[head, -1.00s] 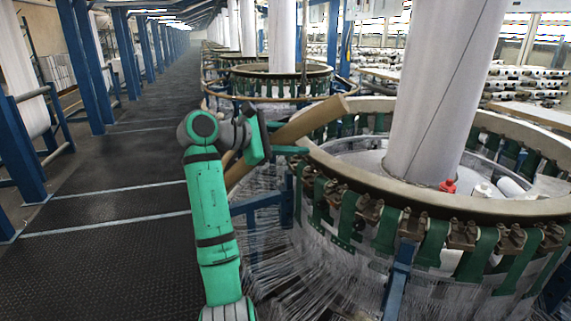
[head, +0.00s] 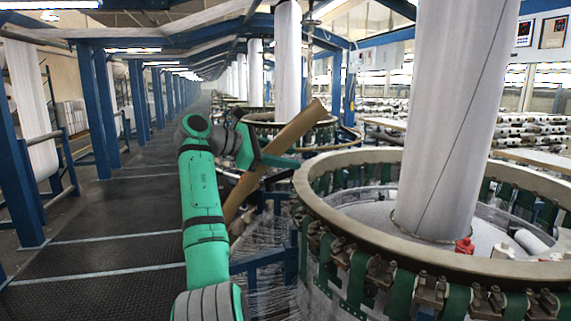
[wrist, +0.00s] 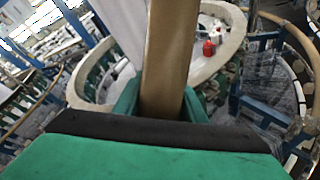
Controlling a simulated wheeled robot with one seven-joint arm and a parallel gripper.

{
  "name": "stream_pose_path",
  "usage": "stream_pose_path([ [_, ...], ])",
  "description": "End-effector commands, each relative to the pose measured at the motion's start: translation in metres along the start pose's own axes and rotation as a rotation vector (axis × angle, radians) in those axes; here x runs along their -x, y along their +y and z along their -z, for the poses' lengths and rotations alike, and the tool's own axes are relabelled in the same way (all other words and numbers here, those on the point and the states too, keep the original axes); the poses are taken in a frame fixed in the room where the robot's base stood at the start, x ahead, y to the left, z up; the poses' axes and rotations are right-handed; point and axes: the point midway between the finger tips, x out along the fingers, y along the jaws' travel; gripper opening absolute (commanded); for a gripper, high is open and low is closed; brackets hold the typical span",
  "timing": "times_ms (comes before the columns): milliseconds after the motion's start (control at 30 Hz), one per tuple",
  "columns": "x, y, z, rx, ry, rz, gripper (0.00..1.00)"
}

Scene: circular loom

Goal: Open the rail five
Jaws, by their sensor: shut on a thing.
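A brown rail (head: 298,125), a long flat bar, is held tilted beside the left side of the near loom; which number it bears I cannot read. My gripper (head: 265,158) is shut on it around its middle. The rail's upper end points up and right, its lower end down and left. In the wrist view the rail (wrist: 172,50) rises between the two green fingers (wrist: 160,103). The near loom's tan ring (head: 325,222) lies to the right of the gripper. Whether the rail's lower end touches anything is hidden by my arm.
A tall white column (head: 455,120) stands inside the near ring, with a red object (head: 464,246) at its foot. Blue frame bars (head: 262,262) and white threads stand left of the loom. The dark walkway (head: 110,215) on the left is free.

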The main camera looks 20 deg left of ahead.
Motion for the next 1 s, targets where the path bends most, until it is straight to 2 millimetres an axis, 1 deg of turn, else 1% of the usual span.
stream_pose_path([
  [33,-0.0037,-0.0001,0.0022,0.009,0.002,0.009,0.00],
  [200,-0.0011,0.0043,0.0029,0.019,0.002,0.012,0.00],
  [667,0.0020,0.0061,0.0060,0.024,0.006,0.012,0.00],
  [700,0.0023,0.0062,0.0062,0.024,0.006,0.011,0.40],
  [767,0.0029,0.0064,0.0063,0.024,0.006,0.011,0.54],
  [800,0.0036,0.0067,0.0060,0.024,0.006,0.010,0.55],
  [1000,0.0057,0.0076,0.0043,0.022,0.005,0.006,0.55],
])
